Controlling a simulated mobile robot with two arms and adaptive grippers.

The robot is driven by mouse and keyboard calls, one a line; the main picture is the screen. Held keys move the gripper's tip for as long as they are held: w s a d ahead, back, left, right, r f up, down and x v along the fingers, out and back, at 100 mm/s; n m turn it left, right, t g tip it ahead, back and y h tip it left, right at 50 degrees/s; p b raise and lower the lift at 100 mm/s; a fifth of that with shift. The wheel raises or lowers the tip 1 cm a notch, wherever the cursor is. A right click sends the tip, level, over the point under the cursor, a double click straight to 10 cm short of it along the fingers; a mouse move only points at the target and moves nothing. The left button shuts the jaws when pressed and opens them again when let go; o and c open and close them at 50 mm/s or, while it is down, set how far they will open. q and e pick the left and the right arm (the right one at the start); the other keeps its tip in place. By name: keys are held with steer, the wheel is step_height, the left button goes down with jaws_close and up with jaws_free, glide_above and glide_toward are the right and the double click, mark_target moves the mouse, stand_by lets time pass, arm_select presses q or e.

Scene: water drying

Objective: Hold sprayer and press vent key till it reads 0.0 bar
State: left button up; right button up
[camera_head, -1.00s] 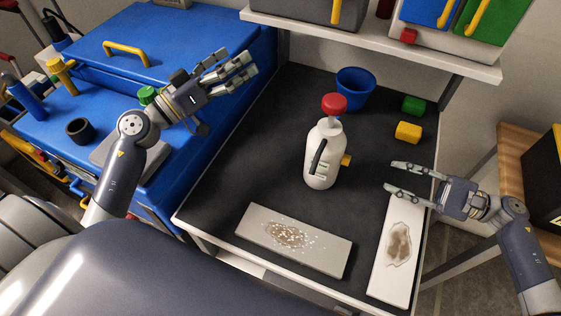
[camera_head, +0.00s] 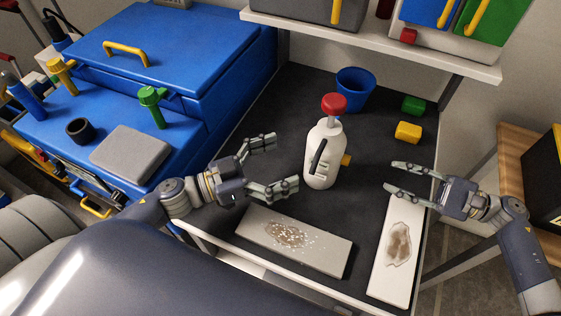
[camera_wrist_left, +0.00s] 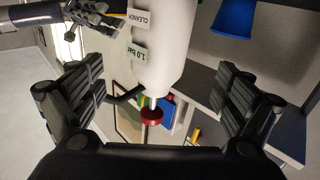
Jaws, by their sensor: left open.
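The white sprayer (camera_head: 323,155) stands upright on the dark bench, with a red knob (camera_head: 334,104) on top and a black handle (camera_head: 317,158). A yellow key (camera_head: 346,160) sticks out on its right side. In the left wrist view the sprayer (camera_wrist_left: 165,50) appears upside down; its labels read "CLEANER" (camera_wrist_left: 140,18) and "1.0 bar" (camera_wrist_left: 139,53). My left gripper (camera_head: 285,162) is open and empty just left of the sprayer, its fingers toward the body. My right gripper (camera_head: 390,176) is open and empty, right of the sprayer and apart from the key.
A blue cup (camera_head: 355,90) stands behind the sprayer, with green (camera_head: 413,105) and yellow (camera_head: 408,132) blocks at right. Two stained pale panels (camera_head: 262,222) (camera_head: 383,272) lie in front. A shelf (camera_head: 440,55) overhangs the back; a blue cabinet (camera_head: 190,60) flanks the left.

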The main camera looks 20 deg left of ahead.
mark_target(325, 149)
arm_select(q)
steer(key=shift+m, duration=0.3)
steer(key=shift+f+x, duration=0.15)
steer(key=shift+x, duration=2.55)
steer(key=shift+f+x, duration=0.2)
steer(key=shift+x, duration=2.45)
steer(key=c, duration=1.5)
steer(key=shift+c, duration=0.6)
arm_select(e)
jaws_close()
